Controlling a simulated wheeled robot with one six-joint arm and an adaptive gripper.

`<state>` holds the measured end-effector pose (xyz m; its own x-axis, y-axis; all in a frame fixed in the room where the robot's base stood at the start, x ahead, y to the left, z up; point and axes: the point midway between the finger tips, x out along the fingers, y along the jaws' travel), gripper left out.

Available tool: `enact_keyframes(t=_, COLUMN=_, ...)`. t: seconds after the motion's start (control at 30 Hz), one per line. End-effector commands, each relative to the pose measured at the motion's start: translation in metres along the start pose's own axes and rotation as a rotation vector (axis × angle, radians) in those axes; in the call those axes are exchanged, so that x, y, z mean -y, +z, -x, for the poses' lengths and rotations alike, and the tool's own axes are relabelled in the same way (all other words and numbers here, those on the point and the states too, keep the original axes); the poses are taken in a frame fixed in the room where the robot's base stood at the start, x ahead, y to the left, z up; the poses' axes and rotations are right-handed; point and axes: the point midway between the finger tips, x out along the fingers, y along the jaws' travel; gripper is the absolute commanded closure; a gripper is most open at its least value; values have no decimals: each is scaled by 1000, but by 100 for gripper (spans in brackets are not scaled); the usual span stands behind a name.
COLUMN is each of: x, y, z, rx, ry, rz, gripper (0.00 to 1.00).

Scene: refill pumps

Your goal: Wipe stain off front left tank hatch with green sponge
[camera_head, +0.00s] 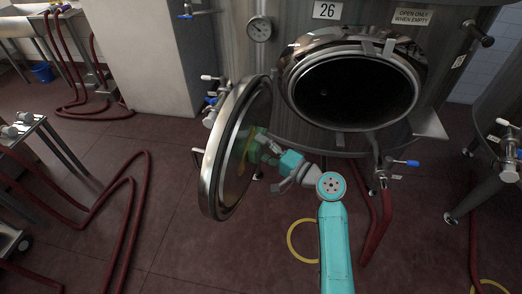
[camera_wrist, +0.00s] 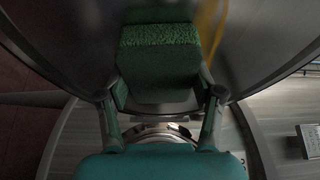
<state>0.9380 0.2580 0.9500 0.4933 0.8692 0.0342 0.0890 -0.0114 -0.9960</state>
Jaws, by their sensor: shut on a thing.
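The tank's round hatch door (camera_head: 212,160) is swung open to the left of the opening, with its inner face towards my arm. My gripper (camera_head: 268,145) is at that inner face, near its middle. In the wrist view my gripper (camera_wrist: 162,88) is shut on the green sponge (camera_wrist: 160,48), one finger on each side. The sponge's far end is at or very near the dark metal face; I cannot tell whether it touches. A yellow streak (camera_wrist: 210,28), apparently the stain, shows on the metal just right of the sponge. The sponge may hide part of it.
The open tank mouth (camera_head: 350,93) is to the right of the door, under a plate marked 26 (camera_head: 327,10). A blue-handled valve (camera_head: 400,163) is below it. Red hoses (camera_head: 128,215) lie on the floor at left. A yellow ring (camera_head: 290,240) is beside my arm.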

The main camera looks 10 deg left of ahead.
Motion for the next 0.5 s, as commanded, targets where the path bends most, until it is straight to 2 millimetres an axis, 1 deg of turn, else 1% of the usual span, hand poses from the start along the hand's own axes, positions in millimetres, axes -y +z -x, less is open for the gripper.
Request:
enact_keyframes(t=0.3, x=-2, y=-23, z=-9, rx=1, ry=-1, rz=-1, gripper=62)
enact_keyframes(t=0.5, x=-2, y=-32, z=-12, rx=1, ry=0, rz=1, gripper=62)
